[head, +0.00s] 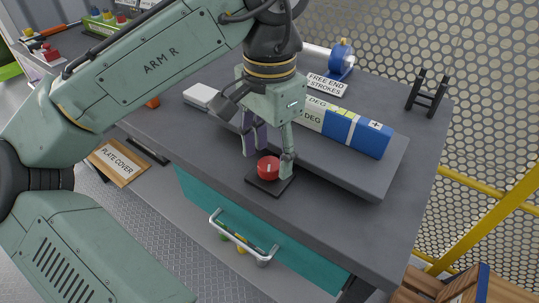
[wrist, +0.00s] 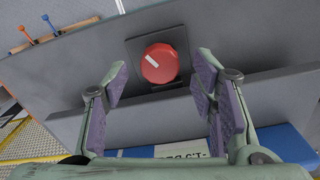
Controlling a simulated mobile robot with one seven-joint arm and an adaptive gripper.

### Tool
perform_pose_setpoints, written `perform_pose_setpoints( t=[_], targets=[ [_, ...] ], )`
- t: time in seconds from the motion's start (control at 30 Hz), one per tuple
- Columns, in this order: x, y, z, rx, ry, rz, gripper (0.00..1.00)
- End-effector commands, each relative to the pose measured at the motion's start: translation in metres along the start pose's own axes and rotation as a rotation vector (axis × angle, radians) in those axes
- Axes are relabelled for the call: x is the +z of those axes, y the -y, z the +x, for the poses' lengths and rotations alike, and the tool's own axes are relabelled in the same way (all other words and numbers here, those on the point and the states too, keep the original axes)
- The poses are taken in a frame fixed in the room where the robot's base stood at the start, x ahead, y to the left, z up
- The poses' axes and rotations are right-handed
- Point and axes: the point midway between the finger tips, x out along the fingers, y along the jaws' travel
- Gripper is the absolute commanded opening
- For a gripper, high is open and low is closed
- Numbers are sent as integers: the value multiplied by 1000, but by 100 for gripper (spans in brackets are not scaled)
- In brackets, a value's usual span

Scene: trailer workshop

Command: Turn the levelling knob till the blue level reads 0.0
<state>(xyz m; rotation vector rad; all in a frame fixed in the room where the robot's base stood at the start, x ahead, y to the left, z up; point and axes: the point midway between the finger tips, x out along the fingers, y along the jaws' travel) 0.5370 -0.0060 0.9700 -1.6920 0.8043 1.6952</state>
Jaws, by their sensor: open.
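The red levelling knob (head: 268,167) sits on a small dark square base at the front edge of the grey workbench. In the wrist view the red knob (wrist: 160,63) shows a white pointer mark tilted toward its upper left. My gripper (head: 268,165) is open and points down, with one finger on each side of the knob. In the wrist view the fingers (wrist: 158,88) stand apart from it. The blue level (head: 345,127) lies on a tilting grey plate (head: 350,172) behind the knob.
A white block (head: 200,96) lies left of my gripper. A drawer handle (head: 243,238) juts out below the bench front.

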Motion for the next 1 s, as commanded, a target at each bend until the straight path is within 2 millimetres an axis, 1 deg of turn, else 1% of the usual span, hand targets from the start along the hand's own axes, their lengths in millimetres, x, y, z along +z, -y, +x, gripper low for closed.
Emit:
perform_pose_setpoints(
  t=[0.1,0.17,0.47,1.0],
  targets=[
    [0,0,10,-1,0,-1,52],
    [0,0,13,-1,0,0,52],
    [0,0,14,-1,-1,0,52],
    [0,0,14,-1,-1,1,16]
  ],
)
